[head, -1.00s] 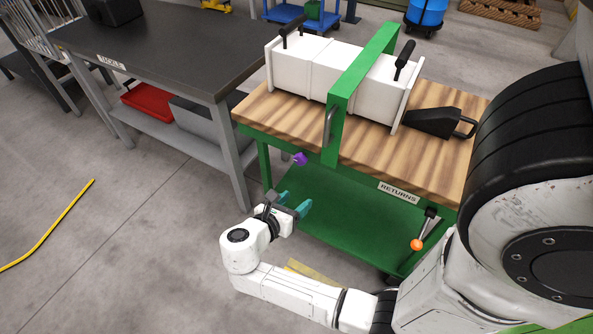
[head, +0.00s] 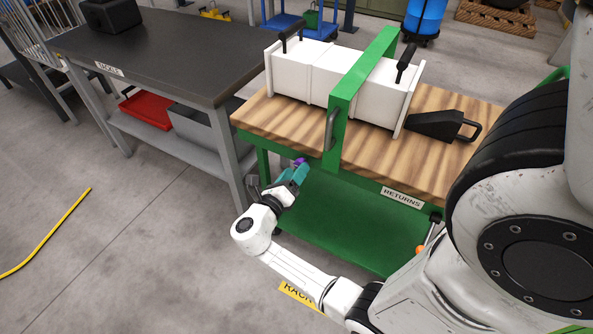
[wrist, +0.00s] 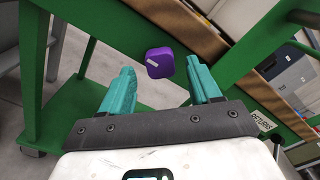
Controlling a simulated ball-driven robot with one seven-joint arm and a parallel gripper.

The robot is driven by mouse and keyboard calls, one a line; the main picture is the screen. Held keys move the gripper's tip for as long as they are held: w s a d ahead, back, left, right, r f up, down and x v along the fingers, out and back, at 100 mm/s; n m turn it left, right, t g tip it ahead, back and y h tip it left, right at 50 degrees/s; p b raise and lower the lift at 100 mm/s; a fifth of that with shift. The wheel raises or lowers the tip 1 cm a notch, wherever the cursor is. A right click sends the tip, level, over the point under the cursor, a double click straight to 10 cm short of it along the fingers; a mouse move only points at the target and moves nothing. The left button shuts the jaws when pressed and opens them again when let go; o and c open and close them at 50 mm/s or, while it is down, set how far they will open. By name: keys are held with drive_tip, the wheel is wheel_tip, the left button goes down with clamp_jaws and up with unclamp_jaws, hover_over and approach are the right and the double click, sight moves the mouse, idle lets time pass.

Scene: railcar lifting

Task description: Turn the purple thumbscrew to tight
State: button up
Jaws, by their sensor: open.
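The purple thumbscrew (wrist: 160,62) shows in the wrist view as a rounded purple knob with a small white mark on its face. It sits at the front of the green bench frame, below the wooden top. My gripper (wrist: 162,88) is open, with its two teal fingers on either side of the thumbscrew in the picture; I cannot tell whether the tips reach around it. In the head view my gripper (head: 293,174) is close to the thumbscrew (head: 299,162), which is mostly hidden behind the fingers.
A white boxy case (head: 345,88) with black handles lies on the wooden top (head: 265,112) under a green bar (head: 343,105). A dark table (head: 165,50) stands to the left.

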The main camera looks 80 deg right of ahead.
drive_tip(key=shift+x, duration=0.9)
drive_tip(key=c, duration=1)
